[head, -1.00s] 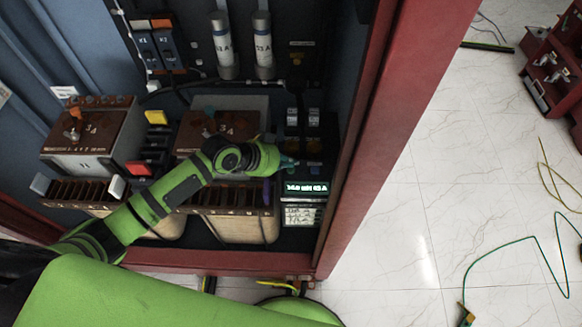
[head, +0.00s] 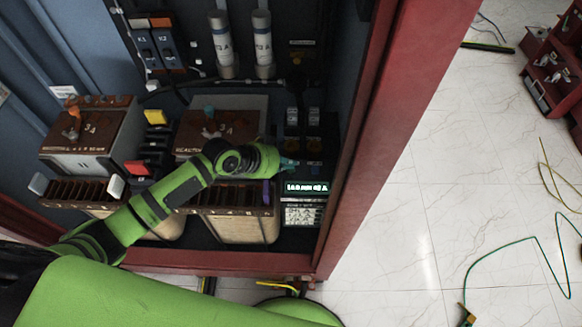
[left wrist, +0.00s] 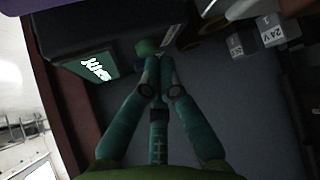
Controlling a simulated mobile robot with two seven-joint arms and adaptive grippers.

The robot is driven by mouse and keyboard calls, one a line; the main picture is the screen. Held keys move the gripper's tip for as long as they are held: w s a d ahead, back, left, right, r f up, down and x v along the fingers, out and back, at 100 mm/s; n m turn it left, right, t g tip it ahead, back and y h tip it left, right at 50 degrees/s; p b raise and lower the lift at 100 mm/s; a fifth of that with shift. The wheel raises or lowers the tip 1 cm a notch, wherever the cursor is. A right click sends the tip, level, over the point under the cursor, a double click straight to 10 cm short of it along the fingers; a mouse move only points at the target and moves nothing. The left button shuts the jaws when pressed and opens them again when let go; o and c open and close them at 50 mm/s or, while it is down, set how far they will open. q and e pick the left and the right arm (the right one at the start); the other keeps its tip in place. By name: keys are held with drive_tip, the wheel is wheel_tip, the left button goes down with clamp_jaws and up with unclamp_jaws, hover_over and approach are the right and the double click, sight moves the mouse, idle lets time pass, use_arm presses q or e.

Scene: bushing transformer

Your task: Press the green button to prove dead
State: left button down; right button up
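The green button (left wrist: 147,47) shows in the left wrist view on the dark face of a meter unit, beside its lit display (left wrist: 98,66). The same display (head: 307,188) shows in the head view at the lower right of the cabinet. My left gripper (left wrist: 154,66) has teal fingers that meet at the tips, with nothing seen between them. The fingertips are right at the button and partly cover it; I cannot tell whether they touch it. In the head view my left gripper (head: 287,163) is at the unit's upper left, hiding the button. My right gripper is not in view.
The red cabinet frame (head: 355,165) stands close to the right of the unit. Brown-topped transformers (head: 95,125) and a row of terminals lie to the left, under my left arm. Two white cylinders (head: 222,45) are above. Tiled floor with loose cables (head: 510,242) lies outside.

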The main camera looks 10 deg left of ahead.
sight(288, 171)
use_arm(q)
drive_tip(key=shift+f, duration=0.3)
idle(0.5)
drive_tip(key=shift+r+p, duration=0.65)
drive_tip(key=shift+r, duration=0.2)
wheel_tip(288, 171, up, 5)
drive_tip(key=p, duration=0.5)
drive_tip(key=shift+r, duration=0.1)
drive_tip(key=shift+s, duration=0.1)
idle(0.4)
